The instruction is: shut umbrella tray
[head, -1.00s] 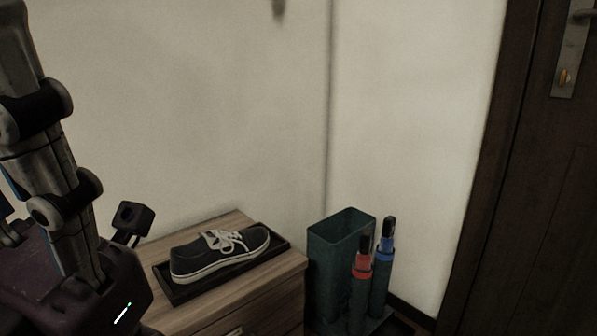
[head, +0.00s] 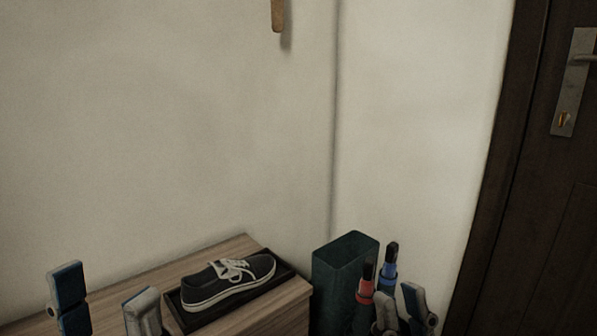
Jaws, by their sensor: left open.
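The umbrella tray is a dark green open-topped holder (head: 345,262) beside the cabinet at the lower right. One umbrella (head: 365,290) with a red band and one umbrella (head: 388,268) with a blue band stand upright at its right side. The lower part of the tray is cut off by the frame. My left gripper (head: 105,285) is at the lower left, fingers spread and empty, in front of the cabinet. My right gripper (head: 398,297) is at the bottom right, in front of the umbrellas and partly hiding them. I cannot tell whether it touches or holds anything.
A dark shoe with white laces (head: 228,281) sits in a black shallow tray (head: 287,272) on the wooden cabinet (head: 240,247). A dark door (head: 540,210) stands at the right. Pale walls close off the back.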

